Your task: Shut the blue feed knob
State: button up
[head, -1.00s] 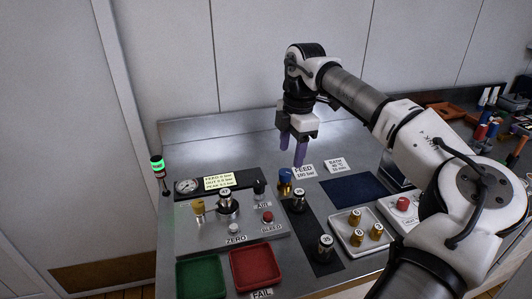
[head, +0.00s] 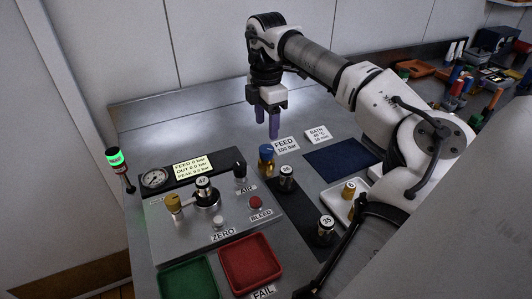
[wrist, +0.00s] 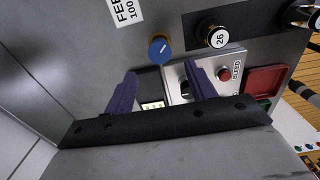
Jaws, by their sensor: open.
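The blue feed knob (head: 266,152) sits on a brass valve body on the bench, in front of the FEED 100 bar label (head: 286,145). It also shows in the wrist view as a round blue cap with a pale pointer mark (wrist: 160,50), ahead of the fingers. My gripper (head: 268,122) points downward above and behind the knob, with purple fingers. In the wrist view its two fingers (wrist: 163,82) are spread apart with nothing between them, and the knob lies beyond their tips. The gripper does not touch the knob.
A numbered cylinder 26 (head: 286,178) stands close to the knob's right. The panel (head: 150,222) in front carries cylinder 47 (head: 205,190), a brass fitting (head: 173,202) and the AIR knob (head: 240,170). Red (head: 250,262) and green trays lie nearer.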

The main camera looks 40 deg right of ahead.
aim_at(266, 149)
notch_tip(266, 149, down, 8)
jog(key=b, duration=0.3)
jog(key=shift+b, duration=0.4)
jog(key=shift+r, duration=0.1)
jog(key=c, duration=1)
